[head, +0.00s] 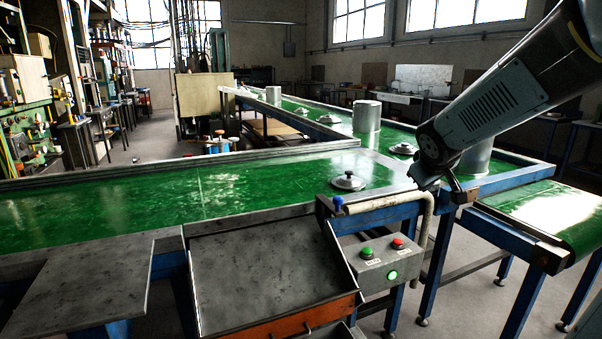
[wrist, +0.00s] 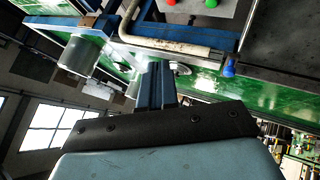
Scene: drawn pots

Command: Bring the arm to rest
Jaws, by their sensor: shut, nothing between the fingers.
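My arm reaches in from the upper right of the head view. My gripper (head: 460,192) hangs at its end, above the near edge of the green conveyor, just in front of a grey metal pot (head: 476,161) that it partly hides. In the wrist view my gripper (wrist: 157,76) shows as dark fingers pressed together, shut and empty. A pot (wrist: 82,57) stands at the left there. A lid (wrist: 181,69) shows just past the fingers.
The green conveyor (head: 130,210) carries a lid (head: 348,182), another lid (head: 403,148) and a pot (head: 366,117) farther back. A button box (head: 380,262) with a pale pipe (head: 385,204) above it stands near my gripper. A grey tray (head: 265,270) lies in front.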

